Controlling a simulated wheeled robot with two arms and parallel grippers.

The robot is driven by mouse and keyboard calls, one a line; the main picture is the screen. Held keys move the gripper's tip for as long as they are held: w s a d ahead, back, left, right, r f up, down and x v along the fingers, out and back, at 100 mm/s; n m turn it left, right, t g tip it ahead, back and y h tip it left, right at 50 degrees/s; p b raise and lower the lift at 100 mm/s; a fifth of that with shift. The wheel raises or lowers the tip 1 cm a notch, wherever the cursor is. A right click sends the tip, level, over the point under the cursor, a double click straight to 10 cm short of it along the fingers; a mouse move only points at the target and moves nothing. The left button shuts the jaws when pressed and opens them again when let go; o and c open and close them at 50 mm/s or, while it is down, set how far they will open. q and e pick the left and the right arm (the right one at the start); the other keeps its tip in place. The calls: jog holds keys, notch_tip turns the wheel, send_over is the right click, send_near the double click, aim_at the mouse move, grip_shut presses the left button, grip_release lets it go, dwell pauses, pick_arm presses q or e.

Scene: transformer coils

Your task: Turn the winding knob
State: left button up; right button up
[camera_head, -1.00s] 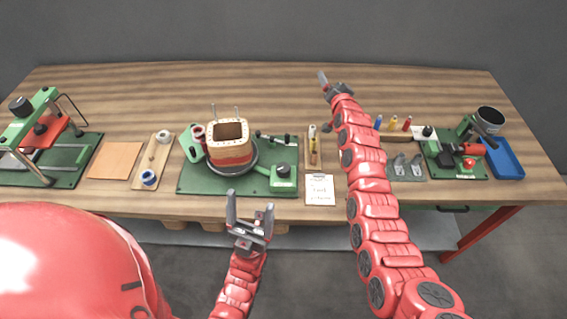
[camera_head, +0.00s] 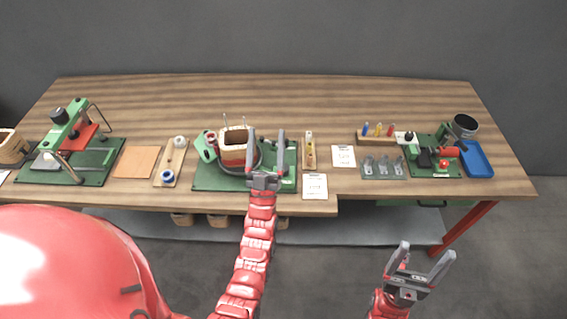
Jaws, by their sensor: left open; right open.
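The coil winder's green base (camera_head: 207,180) sits near the front edge of the bench. A square coil (camera_head: 234,150) with cream and red-brown bands stands on its round turntable. I cannot clearly pick out the winding knob; the winder's right front part is largely covered by my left gripper (camera_head: 267,136). That gripper is open and points away from me, with its two fingers upright in front of the winder's right side. No contact can be told. My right gripper (camera_head: 426,250) is open and empty, in front of the bench at lower right, away from the winder.
Left of the winder are a wooden spool tray (camera_head: 171,165), a tan sheet (camera_head: 136,161) and a green press (camera_head: 75,140). Right are a narrow wooden tray (camera_head: 310,153), white cards (camera_head: 315,187), a green fixture (camera_head: 440,150) and a blue tray (camera_head: 476,158). The bench's back strip is clear.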

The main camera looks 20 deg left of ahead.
pick_arm(q)
jog(key=w+a+f+n+g+h+p, duration=0.1)
jog(key=w+f+g, duration=0.15)
jog(key=w, duration=0.65)
jog(key=w+a+f+g+h+p, duration=0.1)
jog(key=w+g, duration=0.3)
jog(key=w, duration=0.5)
jog(key=w+d+f+m+g+h, duration=0.35)
jog(key=w+d+g+h, duration=0.35)
jog(key=g, duration=0.3)
jog(key=s+a+r+m+g+y, duration=0.1)
jog(key=s+a+g+y, duration=0.1)
jog(key=s+g, duration=0.45)
jog(key=s+a+r+m+g+y, duration=0.15)
jog(key=s+g, duration=0.25)
jog(key=s, duration=0.5)
notch_tip(320, 180, down, 8)
jog(key=shift+w, duration=0.1)
notch_tip(320, 180, down, 7)
jog(key=shift+f+p, duration=0.15)
jog(key=shift+p, duration=0.95)
jog(key=shift+f, duration=0.75)
